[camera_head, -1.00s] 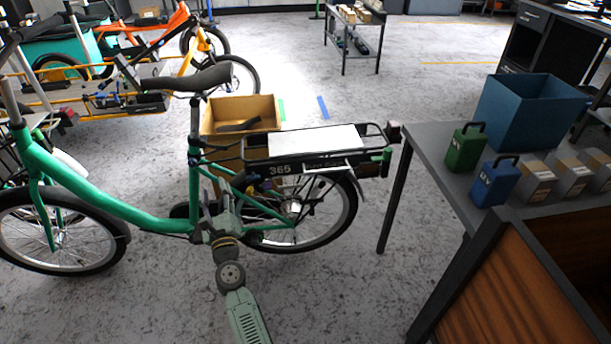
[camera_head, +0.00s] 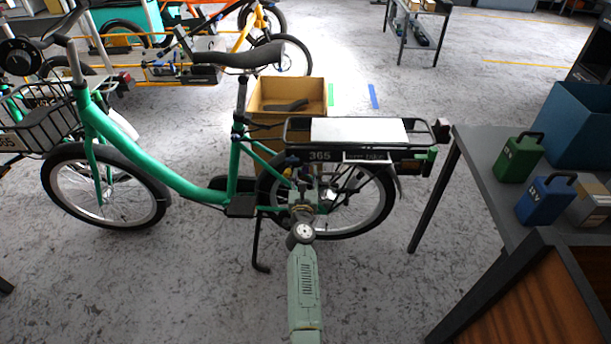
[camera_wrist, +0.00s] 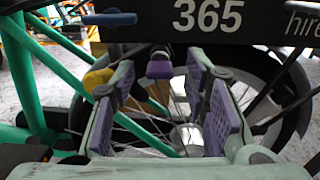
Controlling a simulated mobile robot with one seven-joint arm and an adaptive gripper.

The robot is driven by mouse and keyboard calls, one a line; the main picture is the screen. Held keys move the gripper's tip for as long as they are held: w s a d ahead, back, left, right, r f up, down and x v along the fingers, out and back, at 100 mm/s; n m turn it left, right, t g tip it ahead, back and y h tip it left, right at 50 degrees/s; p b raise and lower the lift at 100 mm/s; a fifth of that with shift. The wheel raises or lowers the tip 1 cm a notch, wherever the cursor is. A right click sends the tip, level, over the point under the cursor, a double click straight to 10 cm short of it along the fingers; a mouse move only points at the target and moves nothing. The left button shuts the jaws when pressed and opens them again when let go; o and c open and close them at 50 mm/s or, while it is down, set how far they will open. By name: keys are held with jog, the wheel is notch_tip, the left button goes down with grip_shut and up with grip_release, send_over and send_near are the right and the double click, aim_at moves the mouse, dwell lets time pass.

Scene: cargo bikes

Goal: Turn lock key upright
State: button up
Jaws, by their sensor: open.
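A small blue, flat bar (camera_wrist: 110,18) lies level at the left end of the black case marked 365 (camera_wrist: 255,22); it looks like the lock key, but I cannot be sure. A small blue spot (camera_head: 292,160) shows there in the head view. My gripper (camera_wrist: 162,85) is open, its purple-padded fingers spread below the case, with the bar above and left of them. A small dark piece with a purple end (camera_wrist: 160,65) shows between the fingers; I cannot tell what it is. In the head view my gripper (camera_head: 304,190) is beside the rear wheel, partly hidden by my arm.
The green bike (camera_head: 150,172) stands side-on, its rear rack (camera_head: 425,130) above the case. A yellow part (camera_wrist: 97,78) and green frame tubes (camera_wrist: 28,75) are close left of the fingers. A grey workbench (camera_head: 480,160) stands right. A cardboard box (camera_head: 315,95) is behind the bike.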

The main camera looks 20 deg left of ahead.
jog(key=shift+w+a, duration=0.15)
jog(key=shift+w, duration=0.35)
grip_shut()
